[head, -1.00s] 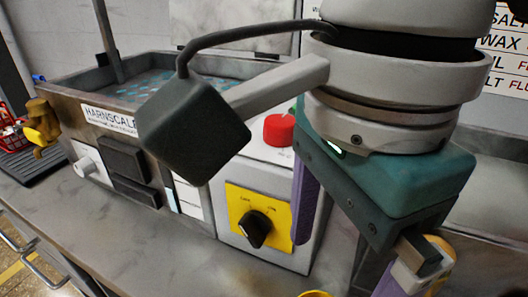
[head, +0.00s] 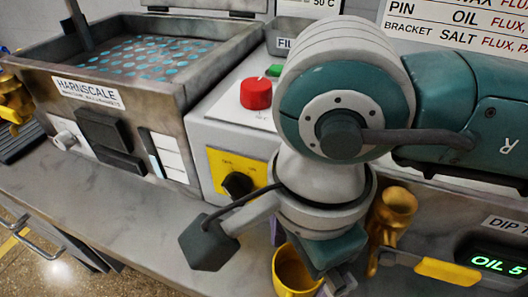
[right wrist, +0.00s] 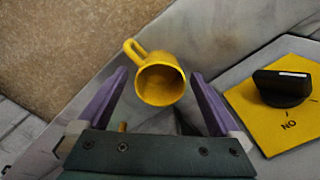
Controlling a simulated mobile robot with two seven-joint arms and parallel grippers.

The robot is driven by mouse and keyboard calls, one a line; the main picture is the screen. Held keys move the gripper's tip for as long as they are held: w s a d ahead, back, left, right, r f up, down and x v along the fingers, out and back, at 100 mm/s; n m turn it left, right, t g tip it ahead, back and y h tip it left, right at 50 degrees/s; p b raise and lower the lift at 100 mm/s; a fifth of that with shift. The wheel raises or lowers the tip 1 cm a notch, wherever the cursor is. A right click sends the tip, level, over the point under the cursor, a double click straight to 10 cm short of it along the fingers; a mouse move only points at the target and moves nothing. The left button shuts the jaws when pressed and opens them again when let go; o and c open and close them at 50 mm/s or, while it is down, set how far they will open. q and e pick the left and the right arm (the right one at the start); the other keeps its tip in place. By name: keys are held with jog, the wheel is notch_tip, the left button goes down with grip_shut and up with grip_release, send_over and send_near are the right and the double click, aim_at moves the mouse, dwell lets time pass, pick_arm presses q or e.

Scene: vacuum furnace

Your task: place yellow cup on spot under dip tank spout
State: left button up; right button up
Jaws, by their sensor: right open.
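The yellow cup (head: 287,272) stands on the grey counter at the bottom middle of the head view, partly hidden by my right gripper (head: 325,284). In the right wrist view my right gripper (right wrist: 157,77) is open, with its purple fingers on either side of the cup (right wrist: 160,84). The cup's mouth faces the camera and its handle points to the upper left. A gap shows on each side of it. The dip tank (head: 490,232) is at the right with a brass spout (head: 394,208). The spot under the spout is not visible. My left gripper is out of view.
A control box with a red button (head: 256,93) and black knob (head: 236,185) stands behind the cup. The Harnscale tank (head: 130,80) is at the left, with its own brass spout (head: 14,104). The counter front (head: 120,215) is clear at the left.

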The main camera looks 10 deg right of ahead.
aim_at(299, 264)
jog(key=shift+c, duration=0.2)
jog(key=c, duration=1.5)
notch_tip(299, 264, up, 20)
jog(key=p, duration=0.1)
jog(key=w+d+r+n+p, duration=0.35)
jog(key=d+r+n, duration=0.2)
jog(key=n, duration=0.25)
jog(key=w+d+r+n+p, duration=0.2)
jog(key=d+r+n+p, duration=0.2)
jog(key=r+n, duration=0.35)
jog(key=s+r+p, duration=0.2)
jog(key=r+p, duration=0.9)
jog(key=p, duration=0.1)
jog(key=s+r+p, duration=0.2)
jog(key=r+p, duration=1)
jog(key=p, duration=0.1)
jog(key=s+r+p, duration=0.2)
jog(key=r+p, duration=1)
jog(key=shift+a+p, duration=0.3)
jog(key=shift+a, duration=0.05)
